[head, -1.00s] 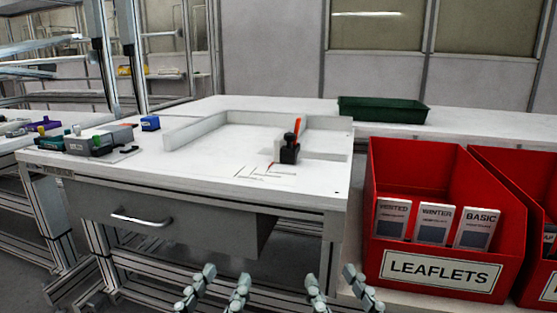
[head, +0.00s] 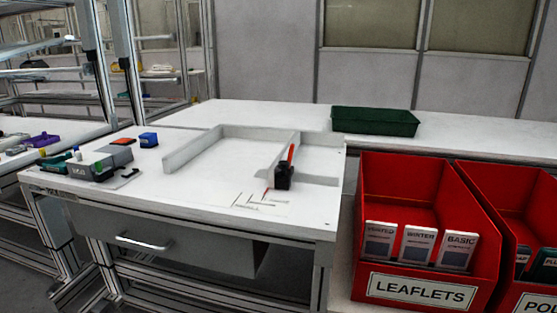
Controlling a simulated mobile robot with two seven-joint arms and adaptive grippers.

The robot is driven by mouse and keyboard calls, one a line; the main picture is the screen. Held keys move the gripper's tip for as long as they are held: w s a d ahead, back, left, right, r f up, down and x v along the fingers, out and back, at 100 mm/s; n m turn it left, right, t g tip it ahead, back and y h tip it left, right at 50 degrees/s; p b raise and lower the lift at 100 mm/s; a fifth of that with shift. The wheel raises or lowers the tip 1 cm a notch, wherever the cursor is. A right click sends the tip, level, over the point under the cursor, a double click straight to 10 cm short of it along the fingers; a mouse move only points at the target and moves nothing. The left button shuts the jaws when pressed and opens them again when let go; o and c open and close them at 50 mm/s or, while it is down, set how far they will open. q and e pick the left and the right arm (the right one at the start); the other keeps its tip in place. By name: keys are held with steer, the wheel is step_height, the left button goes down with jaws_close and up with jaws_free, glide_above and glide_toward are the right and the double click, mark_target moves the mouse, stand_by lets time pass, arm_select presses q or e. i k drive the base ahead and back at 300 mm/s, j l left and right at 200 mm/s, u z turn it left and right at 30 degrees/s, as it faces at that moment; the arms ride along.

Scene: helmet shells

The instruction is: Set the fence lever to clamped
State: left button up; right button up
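The fence (head: 277,157) is a low pale rail on the white table, on the right part of the tabletop. At its near end sits a black clamp block (head: 283,179). The fence lever (head: 291,155) is orange-red and stands up from this block, leaning slightly right at the top. A small red mark shows at the block's lower left. From here I cannot tell whether the lever is clamped. Neither of my grippers is in view, and nothing touches the lever.
The white table (head: 180,197) has a drawer below. A green tray (head: 375,121) sits behind. A red leaflets bin (head: 417,287) stands at right. The tabletop before the fence is clear.

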mark_target(290, 158)
steer(key=i+j+z, duration=0.15)
steer(key=j+z, duration=0.2)
steer(key=j, duration=0.3)
steer(key=j+z, duration=0.35)
steer(key=j, duration=0.3)
steer(key=j+z, duration=0.3)
steer(key=j, duration=0.4)
steer(key=k+j+u, duration=0.1)
steer(key=j, duration=0.45)
steer(key=k+j+u, duration=0.1)
steer(key=j, duration=0.45)
steer(key=j+u, duration=0.1)
steer(key=j, duration=0.45)
steer(key=k, duration=0.05)
